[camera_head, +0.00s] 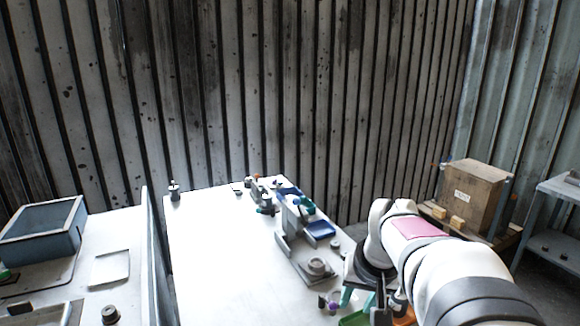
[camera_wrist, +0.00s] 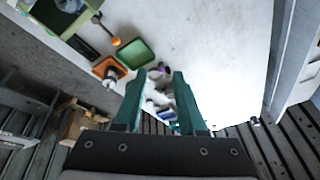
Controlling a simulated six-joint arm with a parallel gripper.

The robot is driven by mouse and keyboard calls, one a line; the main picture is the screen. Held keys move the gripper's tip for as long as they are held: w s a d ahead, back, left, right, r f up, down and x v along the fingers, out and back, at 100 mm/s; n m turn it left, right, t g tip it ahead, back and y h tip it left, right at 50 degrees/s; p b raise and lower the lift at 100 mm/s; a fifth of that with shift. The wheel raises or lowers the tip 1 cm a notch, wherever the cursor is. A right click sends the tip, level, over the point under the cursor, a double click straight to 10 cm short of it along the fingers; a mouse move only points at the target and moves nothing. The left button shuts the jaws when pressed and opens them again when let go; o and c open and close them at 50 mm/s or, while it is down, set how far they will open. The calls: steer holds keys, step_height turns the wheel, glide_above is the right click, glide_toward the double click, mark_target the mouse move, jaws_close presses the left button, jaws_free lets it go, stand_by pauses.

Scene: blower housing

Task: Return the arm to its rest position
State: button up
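My arm (camera_head: 440,262), white with a pink band, reaches over the right side of the white worktable (camera_head: 212,252) in the head view. My gripper shows in the wrist view (camera_wrist: 158,88) as two teal fingers standing apart. I see nothing held between them; the small parts in the gap look like they lie on the table beyond. In the head view the gripper is partly hidden by the arm, near the table's front right edge. A grey fixture with a round part (camera_head: 316,267) stands on the table to the left of the arm.
A green tray (camera_wrist: 135,54) and an orange tray (camera_wrist: 108,68) sit close to the gripper. Blue bins (camera_head: 320,229) and small parts stand farther back. A cardboard box (camera_head: 470,198) is at right. An upright panel (camera_head: 155,262) borders the table's left; the table's left half is mostly clear.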

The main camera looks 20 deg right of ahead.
steer(key=s+a+r+n+t+y, duration=0.2)
steer(key=s+a, duration=0.3)
steer(key=a, duration=0.7)
steer(key=s+a+r+n+t+y, duration=0.15)
steer(key=s+a, duration=0.25)
steer(key=a, duration=0.8)
steer(key=s+f+m+g, duration=0.1)
steer(key=s+f+g, duration=0.6)
steer(key=s, duration=0.3)
steer(key=shift+s+f+m, duration=0.2)
steer(key=shift+f+m, duration=0.15)
steer(key=shift+f, duration=0.5)
steer(key=shift+d+h, duration=0.1)
steer(key=shift+h, duration=0.15)
